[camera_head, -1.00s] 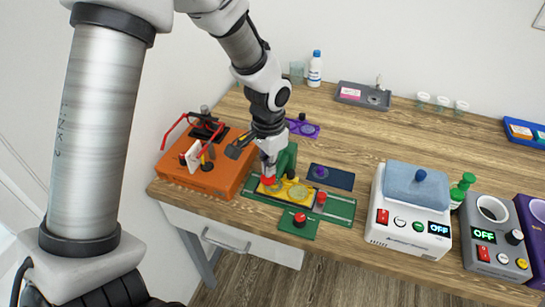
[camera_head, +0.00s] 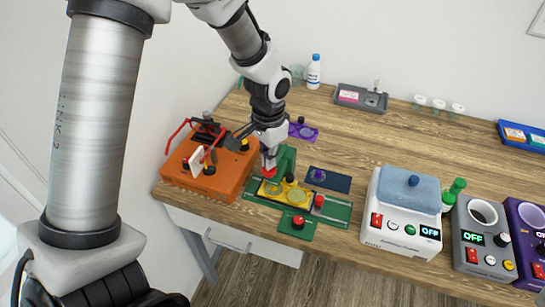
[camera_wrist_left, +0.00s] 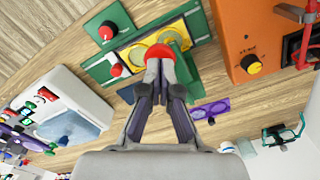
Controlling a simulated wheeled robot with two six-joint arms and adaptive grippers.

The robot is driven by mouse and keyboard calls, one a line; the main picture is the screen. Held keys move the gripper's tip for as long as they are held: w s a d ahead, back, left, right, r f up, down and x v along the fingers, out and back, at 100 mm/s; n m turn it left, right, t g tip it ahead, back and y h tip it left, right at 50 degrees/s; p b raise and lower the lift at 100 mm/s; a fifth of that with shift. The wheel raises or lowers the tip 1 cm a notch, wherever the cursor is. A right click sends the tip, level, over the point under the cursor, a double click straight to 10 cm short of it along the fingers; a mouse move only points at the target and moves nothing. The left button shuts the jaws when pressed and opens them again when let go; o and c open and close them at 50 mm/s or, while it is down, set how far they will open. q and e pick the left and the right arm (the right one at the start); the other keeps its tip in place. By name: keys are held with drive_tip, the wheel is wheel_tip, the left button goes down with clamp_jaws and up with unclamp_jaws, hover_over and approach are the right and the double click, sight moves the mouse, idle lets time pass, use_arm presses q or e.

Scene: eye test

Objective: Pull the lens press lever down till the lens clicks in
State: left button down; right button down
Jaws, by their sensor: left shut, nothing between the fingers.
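The lens press is a green upright (camera_head: 287,160) on a green base plate (camera_head: 338,213), with a red lever knob (camera_head: 269,172) at its front. A yellow plate (camera_head: 299,204) with round lens places lies on the base under the knob. My left gripper (camera_head: 267,158) is shut and empty, its tips right at the red knob. In the left wrist view the shut fingertips (camera_wrist_left: 160,68) overlap the red knob (camera_wrist_left: 178,36) above the yellow plate (camera_wrist_left: 130,53); I cannot tell whether they touch it. My right gripper is not in view.
An orange box (camera_head: 228,177) with red-framed glasses stands close left of the press. A dark blue plate (camera_head: 338,183) and a purple plate (camera_head: 305,131) lie behind. A white machine (camera_head: 385,222) and a grey one (camera_head: 465,235) stand right. The table's middle is clear.

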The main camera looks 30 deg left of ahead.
use_arm(q)
drive_tip(key=shift+r+p, duration=1.75)
drive_tip(key=shift+r, duration=0.35)
drive_tip(key=shift+f, duration=0.1)
